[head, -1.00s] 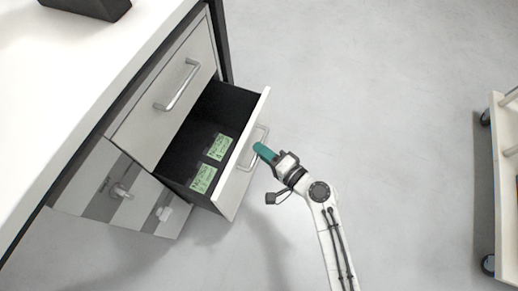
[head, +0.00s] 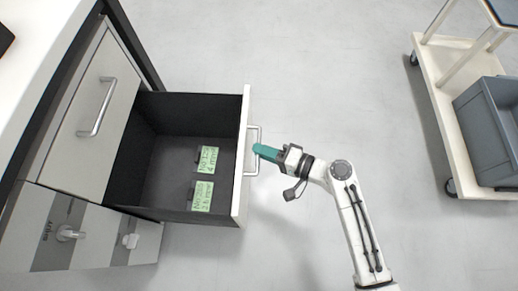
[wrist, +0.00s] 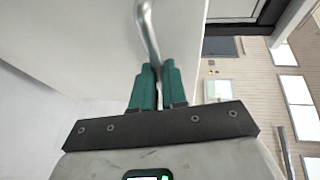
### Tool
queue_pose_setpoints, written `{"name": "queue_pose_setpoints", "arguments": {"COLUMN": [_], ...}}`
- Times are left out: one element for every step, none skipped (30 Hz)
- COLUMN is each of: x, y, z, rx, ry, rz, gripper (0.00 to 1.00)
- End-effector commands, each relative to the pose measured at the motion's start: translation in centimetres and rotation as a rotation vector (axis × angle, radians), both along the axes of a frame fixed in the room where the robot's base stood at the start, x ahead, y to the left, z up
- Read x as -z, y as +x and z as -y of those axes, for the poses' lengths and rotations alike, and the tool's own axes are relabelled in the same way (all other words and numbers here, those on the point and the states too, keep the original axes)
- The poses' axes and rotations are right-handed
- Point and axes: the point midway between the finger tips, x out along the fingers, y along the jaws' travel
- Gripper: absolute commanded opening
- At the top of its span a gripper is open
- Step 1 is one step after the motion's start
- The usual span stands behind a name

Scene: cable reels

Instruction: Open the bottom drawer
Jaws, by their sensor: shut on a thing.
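The bottom drawer (head: 240,205) stands pulled out to the right from the bench cabinet, its dark inside showing. Two green labelled items (head: 207,160) lie in it. Its silver bar handle (head: 257,135) is on the drawer front and also shows in the wrist view (wrist: 146,25). My gripper (head: 258,150) has teal fingers, which also show in the wrist view (wrist: 157,75), closed around the handle bar. The fingertips are partly hidden behind the handle in the head view.
A closed upper drawer (head: 98,110) with a silver handle is above it. Panels with fittings (head: 68,233) are at lower left. A cream trolley (head: 440,95) carrying a grey bin (head: 490,130) stands at right. The floor (head: 330,70) between is clear.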

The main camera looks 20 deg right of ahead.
Motion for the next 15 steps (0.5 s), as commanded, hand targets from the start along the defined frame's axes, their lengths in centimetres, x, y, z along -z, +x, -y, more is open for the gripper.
{"name": "queue_pose_setpoints", "arguments": {"x": [0.17,0.17,0.17,0.17,0.17,0.17,0.17,0.17,0.17,0.16,0.14,0.12,0.11,0.10,0.08], "y": [-0.08,-0.08,-0.08,-0.08,-0.08,-0.08,-0.07,-0.07,-0.07,-0.06,-0.05,-0.04,-0.04,-0.04,-0.02], "z": [0.05,0.04,0.04,0.04,0.03,0.03,0.02,0.02,0.01,0.01,0.00,0.00,-0.01,-0.01,-0.01], "rx": [0.000,0.000,0.000,0.000,0.000,0.000,0.000,0.000,0.000,0.000,0.000,0.000,0.000,0.000,0.000], "ry": [-0.002,-0.002,-0.002,-0.002,-0.002,-0.002,-0.002,-0.002,-0.002,-0.002,-0.002,-0.001,-0.001,-0.001,-0.001], "rz": [-0.003,-0.003,-0.003,-0.003,-0.003,-0.003,-0.003,-0.003,-0.003,-0.003,-0.003,-0.002,-0.002,-0.001,-0.001], "gripper": [0.00,0.00,0.00,0.00,0.00,0.00,0.13,0.16,0.20,0.23,0.26,0.30,0.33,0.35,0.37]}}
